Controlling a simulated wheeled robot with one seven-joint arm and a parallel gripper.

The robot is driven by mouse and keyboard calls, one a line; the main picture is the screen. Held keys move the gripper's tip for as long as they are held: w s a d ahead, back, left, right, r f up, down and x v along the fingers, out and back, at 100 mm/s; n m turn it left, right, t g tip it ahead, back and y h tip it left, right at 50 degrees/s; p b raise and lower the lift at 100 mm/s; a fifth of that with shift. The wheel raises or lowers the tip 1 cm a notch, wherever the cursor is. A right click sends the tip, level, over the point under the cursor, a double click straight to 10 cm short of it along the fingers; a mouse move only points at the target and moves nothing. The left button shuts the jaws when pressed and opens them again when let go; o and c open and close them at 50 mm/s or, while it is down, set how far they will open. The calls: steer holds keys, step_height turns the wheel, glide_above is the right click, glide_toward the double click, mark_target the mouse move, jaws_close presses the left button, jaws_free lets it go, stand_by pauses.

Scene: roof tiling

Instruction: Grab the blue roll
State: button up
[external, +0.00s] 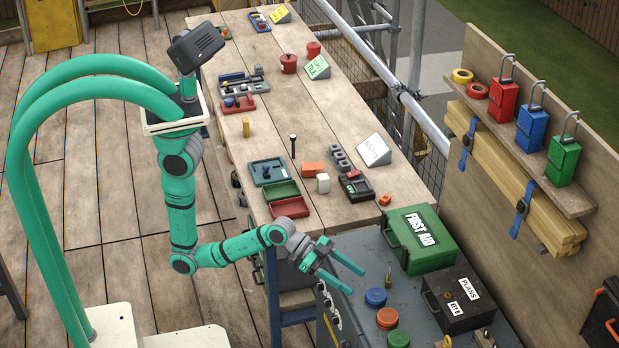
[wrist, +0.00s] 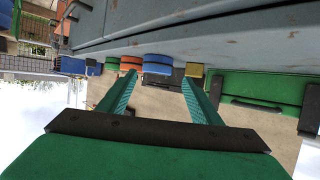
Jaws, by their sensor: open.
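The blue roll (external: 376,297) lies flat on the grey cabinet top (external: 349,247), in a row with an orange roll (external: 387,318) and a green roll (external: 397,338). My gripper (external: 357,281) is open and empty, with its fingers pointing toward the blue roll from the left. The wrist view appears upside down. There the blue roll (wrist: 157,64) shows between and beyond the open fingertips (wrist: 158,77), with the orange roll (wrist: 130,62) just left of it. The fingers look apart from the roll; the exact gap is hard to tell.
A small brass piece (external: 388,276) stands just behind the blue roll. A green first aid box (external: 421,240) and a black plans box (external: 458,299) stand behind and to the right. The wooden bench (external: 345,213) with trays adjoins the cabinet.

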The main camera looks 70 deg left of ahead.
mark_target(370, 292)
steer(key=x, duration=0.4)
steer(key=shift+w+d, duration=0.15)
steer(key=shift+d, duration=0.05)
steer(key=shift+d+r+x, duration=0.1)
steer(key=shift+r+x, duration=0.05)
steer(key=shift+x, duration=1.2)
steer(key=shift+d+r+x, duration=0.15)
steer(key=shift+r+x, duration=0.05)
steer(key=shift+x, duration=1.2)
steer(key=c, duration=0.9)
steer(key=shift+o, duration=0.2)
